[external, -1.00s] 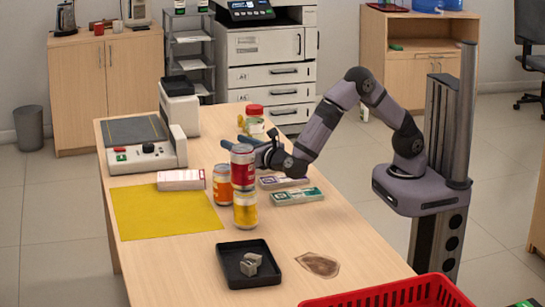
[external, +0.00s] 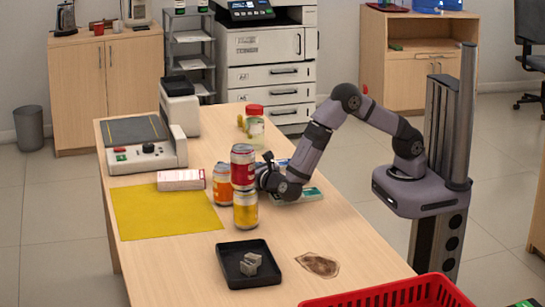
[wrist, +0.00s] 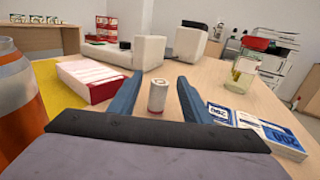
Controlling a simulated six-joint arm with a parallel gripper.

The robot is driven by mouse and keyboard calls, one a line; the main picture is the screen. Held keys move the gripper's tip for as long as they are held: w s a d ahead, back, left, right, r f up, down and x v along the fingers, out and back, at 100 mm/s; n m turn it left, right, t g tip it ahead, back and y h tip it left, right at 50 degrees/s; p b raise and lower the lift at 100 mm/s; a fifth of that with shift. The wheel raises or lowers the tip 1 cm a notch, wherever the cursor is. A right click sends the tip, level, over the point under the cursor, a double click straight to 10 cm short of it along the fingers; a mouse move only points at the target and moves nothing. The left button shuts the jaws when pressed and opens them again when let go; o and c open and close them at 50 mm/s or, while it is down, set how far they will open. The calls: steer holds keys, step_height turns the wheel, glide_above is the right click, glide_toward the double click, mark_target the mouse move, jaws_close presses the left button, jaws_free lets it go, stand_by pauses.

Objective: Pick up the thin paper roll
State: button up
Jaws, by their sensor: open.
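The thin paper roll (wrist: 157,96) is a small, pale upright cylinder on the table in the wrist view. It stands between and slightly ahead of the two blue fingers of my gripper (wrist: 157,80), with a gap on both sides. My gripper is open and holds nothing. In the external view my gripper (external: 264,178) is low over the table, its fingers mostly hidden behind the stacked cans. I cannot make out the roll in that view.
A red can (external: 243,165) sits on a yellow can (external: 245,212), with an orange can (external: 222,186) beside them. A white-and-red box (wrist: 92,80) lies left of the fingers. Banded packs (wrist: 270,138) and a jar (wrist: 245,70) are right. A black tray (external: 229,275) is at the front.

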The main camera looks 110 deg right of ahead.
steer(key=x, duration=0.5)
steer(key=shift+w+d, duration=0.1)
steer(key=shift+d, duration=0.25)
steer(key=shift+c, duration=0.6)
jaws_close()
